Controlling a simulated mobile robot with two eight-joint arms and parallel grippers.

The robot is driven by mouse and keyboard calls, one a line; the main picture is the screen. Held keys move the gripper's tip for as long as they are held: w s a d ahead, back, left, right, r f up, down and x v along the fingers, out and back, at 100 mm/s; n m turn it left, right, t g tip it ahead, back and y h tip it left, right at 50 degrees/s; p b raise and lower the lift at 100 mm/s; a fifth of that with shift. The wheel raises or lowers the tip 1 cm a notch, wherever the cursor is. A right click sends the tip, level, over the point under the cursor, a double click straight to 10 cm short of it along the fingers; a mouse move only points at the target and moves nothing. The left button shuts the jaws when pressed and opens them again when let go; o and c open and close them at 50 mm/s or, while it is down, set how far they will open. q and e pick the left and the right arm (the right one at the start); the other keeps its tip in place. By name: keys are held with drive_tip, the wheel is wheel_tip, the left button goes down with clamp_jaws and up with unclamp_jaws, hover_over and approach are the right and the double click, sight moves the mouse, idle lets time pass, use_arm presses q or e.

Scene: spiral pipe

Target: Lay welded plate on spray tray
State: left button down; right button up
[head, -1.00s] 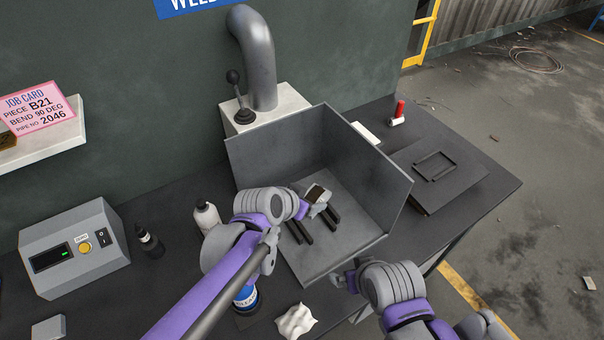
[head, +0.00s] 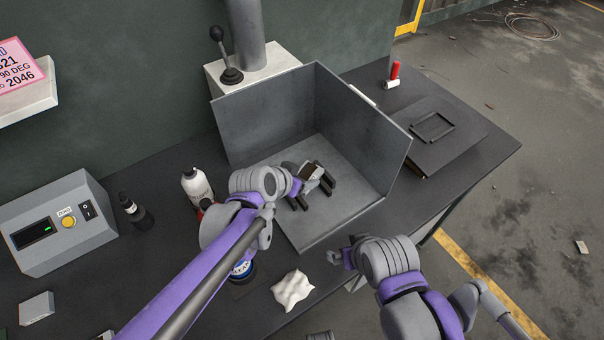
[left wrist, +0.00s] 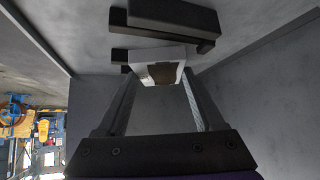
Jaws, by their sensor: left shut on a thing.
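The welded plate (head: 312,173), pale grey with a brown patch, is in my left gripper (head: 307,177), inside the three-sided grey spray tray (head: 347,203). In the left wrist view the plate (left wrist: 160,73) sits between the two fingers, which are shut on it. Two dark bars (head: 328,184) on the tray floor lie close to the plate. Whether the plate touches them I cannot tell. My right gripper (head: 342,257) is outside the tray's front right edge; its jaw opening is unclear.
A white crumpled cloth (head: 292,289) lies in front of the tray. A white bottle (head: 197,187) and a dark bottle (head: 132,209) stand to the left. A grey control box (head: 62,225) is farther left. A dark flat plate with a frame (head: 433,130) lies at right.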

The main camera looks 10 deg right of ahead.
use_arm(q)
drive_tip(key=shift+f, duration=0.2)
use_arm(e)
drive_tip(key=shift+f, duration=0.2)
use_arm(q)
unclamp_jaws()
drive_tip(key=v, duration=1)
drive_tip(key=shift+a+r+p, duration=0.25)
drive_tip(key=shift+r+p, duration=0.05)
drive_tip(key=shift+p, duration=0.15)
use_arm(e)
drive_tip(key=shift+w+r, duration=0.15)
drive_tip(key=shift+r, duration=0.5)
use_arm(q)
drive_tip(key=shift+s, duration=0.1)
